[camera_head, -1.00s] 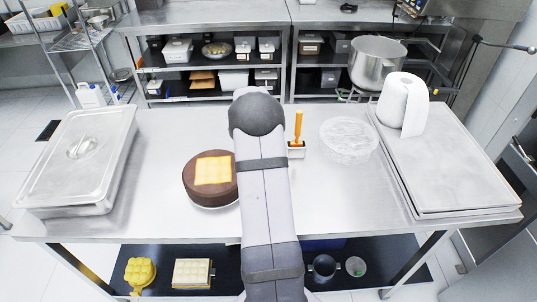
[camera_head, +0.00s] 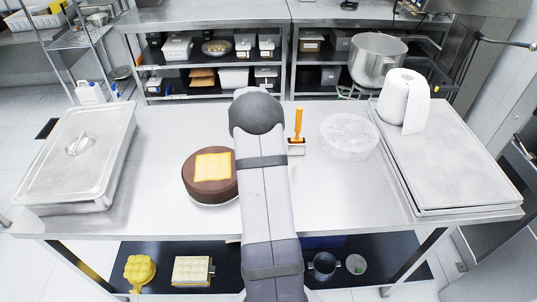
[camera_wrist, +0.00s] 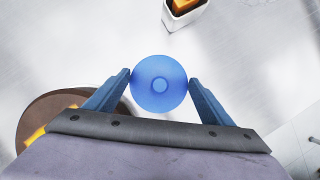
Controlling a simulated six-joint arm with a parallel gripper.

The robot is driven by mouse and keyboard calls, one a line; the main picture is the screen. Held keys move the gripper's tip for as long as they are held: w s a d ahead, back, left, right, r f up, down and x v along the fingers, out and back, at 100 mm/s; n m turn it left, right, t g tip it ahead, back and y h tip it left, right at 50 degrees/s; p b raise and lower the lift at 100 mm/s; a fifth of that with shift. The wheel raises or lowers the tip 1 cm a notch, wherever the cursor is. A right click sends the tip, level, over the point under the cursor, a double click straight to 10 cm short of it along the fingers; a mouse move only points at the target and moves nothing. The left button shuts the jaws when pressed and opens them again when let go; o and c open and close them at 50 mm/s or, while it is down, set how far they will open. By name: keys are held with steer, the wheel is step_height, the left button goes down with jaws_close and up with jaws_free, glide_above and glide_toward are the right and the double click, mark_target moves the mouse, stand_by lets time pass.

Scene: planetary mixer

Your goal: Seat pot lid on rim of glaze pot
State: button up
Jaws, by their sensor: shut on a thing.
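My gripper (camera_wrist: 159,88) shows in the wrist view, its two blue fingers shut on the pot lid (camera_wrist: 159,99). The lid is a round translucent blue disc with a small central knob, seen from above. What lies directly under the lid is hidden, so I cannot tell whether it touches anything below. In the head view my own arm hides the gripper and the lid. No round glaze pot can be made out for certain.
A brown cake (camera_head: 210,192) with a yellow square on top stands left of my arm. A clear round container (camera_head: 349,138), paper towel roll (camera_head: 403,98) and trays (camera_head: 450,165) stand right. A lidded steel pan (camera_head: 75,160) is far left. Bare table lies between.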

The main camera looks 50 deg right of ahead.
steer(key=o, duration=1.1)
steer(key=shift+r, duration=0.1)
steer(key=shift+b+v, duration=1.2)
steer(key=shift+v, duration=2.4)
steer(key=s+a+m+y, duration=0.3)
steer(key=a+m, duration=0.6)
steer(key=a, duration=1.3)
steer(key=s+a+f+m+y, duration=0.1)
steer(key=s+a+f+m, duration=0.1)
steer(key=s+a+m, duration=0.8)
steer(key=s+a, duration=0.3)
steer(key=a, duration=0.2)
steer(key=shift+f+m+g+y, duration=0.3)
steer(key=shift+f+g, duration=0.05)
steer(key=shift+g, duration=0.05)
